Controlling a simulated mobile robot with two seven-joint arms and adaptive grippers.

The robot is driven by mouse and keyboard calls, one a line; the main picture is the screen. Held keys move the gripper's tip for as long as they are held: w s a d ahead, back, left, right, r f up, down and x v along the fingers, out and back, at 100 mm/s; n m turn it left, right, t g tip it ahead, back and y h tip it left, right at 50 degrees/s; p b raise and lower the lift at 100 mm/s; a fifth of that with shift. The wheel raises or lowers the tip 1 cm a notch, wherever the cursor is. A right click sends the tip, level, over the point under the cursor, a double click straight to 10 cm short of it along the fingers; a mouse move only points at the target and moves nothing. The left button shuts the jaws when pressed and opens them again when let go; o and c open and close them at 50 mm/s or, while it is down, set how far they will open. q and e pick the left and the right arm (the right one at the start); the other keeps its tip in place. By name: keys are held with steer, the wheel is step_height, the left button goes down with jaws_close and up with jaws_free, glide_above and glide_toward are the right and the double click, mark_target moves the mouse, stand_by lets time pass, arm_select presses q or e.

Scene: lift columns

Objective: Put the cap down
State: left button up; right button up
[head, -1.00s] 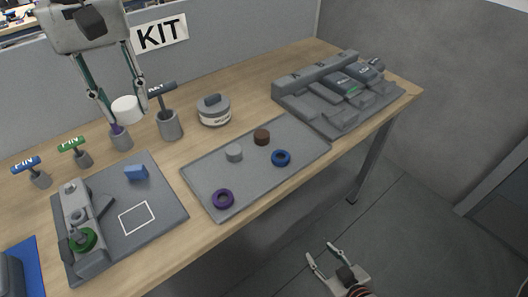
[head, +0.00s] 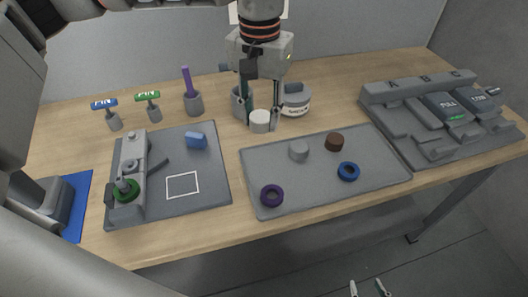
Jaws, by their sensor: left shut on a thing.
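The white cap (head: 260,121) is a short round cylinder between the fingertips of my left gripper (head: 262,120). The gripper points down and is shut on the cap. The cap is low over the wooden table, behind the grey tray; I cannot tell whether it touches the wood. My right gripper (head: 368,288) shows only its two fingertips at the bottom edge, apart, with nothing seen between them, below the table's front edge.
A holder with a purple stick (head: 188,83) is left. The grey tray (head: 265,160) carries rings and small cylinders. A fixture board (head: 208,205) lies left, a slotted rack (head: 400,125) right.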

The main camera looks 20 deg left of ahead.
mark_target(261, 162)
arm_select(q)
step_height(261, 162, down, 12)
steer(key=shift+r+b, duration=0.1)
steer(key=shift+b, duration=0.25)
steer(key=o, duration=1)
steer(key=shift+o, duration=0.2)
step_height(261, 162, up, 12)
steer(key=shift+r+p, duration=0.1)
steer(key=shift+p, duration=0.25)
